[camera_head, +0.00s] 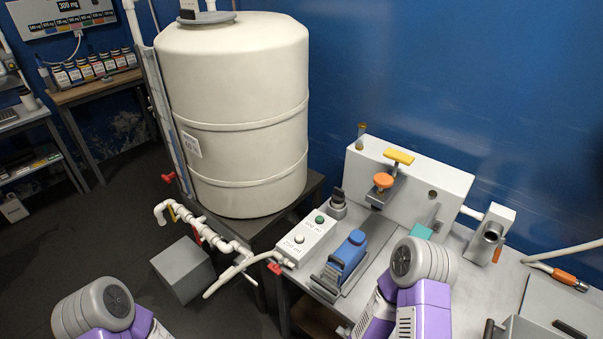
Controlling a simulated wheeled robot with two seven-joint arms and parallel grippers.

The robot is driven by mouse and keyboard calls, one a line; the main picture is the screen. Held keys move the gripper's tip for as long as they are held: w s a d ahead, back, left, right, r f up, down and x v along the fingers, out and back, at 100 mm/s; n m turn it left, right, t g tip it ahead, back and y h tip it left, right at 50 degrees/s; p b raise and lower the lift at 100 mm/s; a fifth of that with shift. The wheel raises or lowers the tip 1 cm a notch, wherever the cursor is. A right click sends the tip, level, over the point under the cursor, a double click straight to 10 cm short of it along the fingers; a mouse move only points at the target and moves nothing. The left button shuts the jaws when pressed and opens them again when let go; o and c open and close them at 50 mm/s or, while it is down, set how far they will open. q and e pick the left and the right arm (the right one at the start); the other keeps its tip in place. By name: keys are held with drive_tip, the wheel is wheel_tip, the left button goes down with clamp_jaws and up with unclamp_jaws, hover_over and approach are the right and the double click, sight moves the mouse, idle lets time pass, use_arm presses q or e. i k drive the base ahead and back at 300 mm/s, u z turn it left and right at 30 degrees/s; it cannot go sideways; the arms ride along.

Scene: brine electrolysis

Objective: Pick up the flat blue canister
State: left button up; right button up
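A blue canister-like block (345,260) with a round blue knob on top sits in a grey, rail-like holder on the metal workbench (385,262). It is the only clear match for the flat blue canister, just left of my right arm. Purple and grey links of my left arm show at the bottom left, and those of my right arm at the bottom centre-right, over the bench. No fingers of either gripper show. My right arm hides part of the bench behind it.
A large cream tank (235,110) stands left of the bench. A white button box (305,240) sits beside the blue block, and a white housing (410,190) stands behind it. White pipes (200,228) run at the bench's left. Small bottles (92,68) line a far shelf.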

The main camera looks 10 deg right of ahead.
sight(338, 266)
drive_tip(key=u, duration=1.4)
drive_tip(key=k, duration=0.95)
drive_tip(key=z, duration=1.55)
